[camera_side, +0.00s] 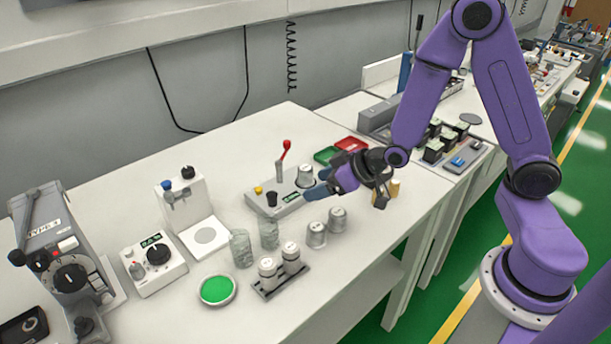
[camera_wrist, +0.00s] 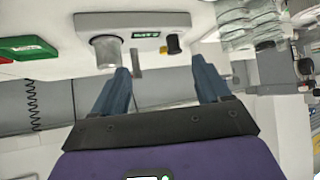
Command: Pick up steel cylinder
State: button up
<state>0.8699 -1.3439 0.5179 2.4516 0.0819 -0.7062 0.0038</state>
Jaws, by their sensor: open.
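Several steel cylinders show. One steel cylinder (camera_side: 306,176) stands upright on a grey device (camera_side: 283,202) with a red-tipped lever. Two more, a nearer steel cylinder (camera_side: 316,235) and a farther one (camera_side: 337,219), stand on the white table. My gripper (camera_side: 321,184) is open and empty, its blue fingers reaching left beside the device's right end. In the wrist view, my gripper (camera_wrist: 160,66) has its fingers apart. The steel cylinder on the device (camera_wrist: 107,51) appears by the left fingertip, just outside the gap. I cannot tell whether they touch.
Two white-topped cylinders (camera_side: 279,263) stand in a dark rack. Two glass-like containers (camera_side: 241,248) are left of it, near a green round dish (camera_side: 217,289). Green (camera_side: 326,155) and red (camera_side: 351,144) trays lie behind my gripper. Clear table lies at front right.

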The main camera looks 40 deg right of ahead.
aim_at(305, 167)
jog(key=w+d+f+m+t+h, duration=0.1)
jog(key=w+d+m+t+h, duration=0.15)
jog(key=w+d, duration=0.35)
jog(key=shift+t+y, duration=0.45)
jog(key=shift+f+x, duration=0.2)
jog(key=shift+x, duration=1.35)
jog(key=shift+f+x, duration=0.2)
jog(key=shift+x, duration=1.35)
jog(key=shift+s+d, duration=0.1)
jog(key=shift+s, duration=0.1)
jog(key=c, duration=1.2)
jog(key=shift+c, duration=0.5)
jog(key=shift+r, duration=0.15)
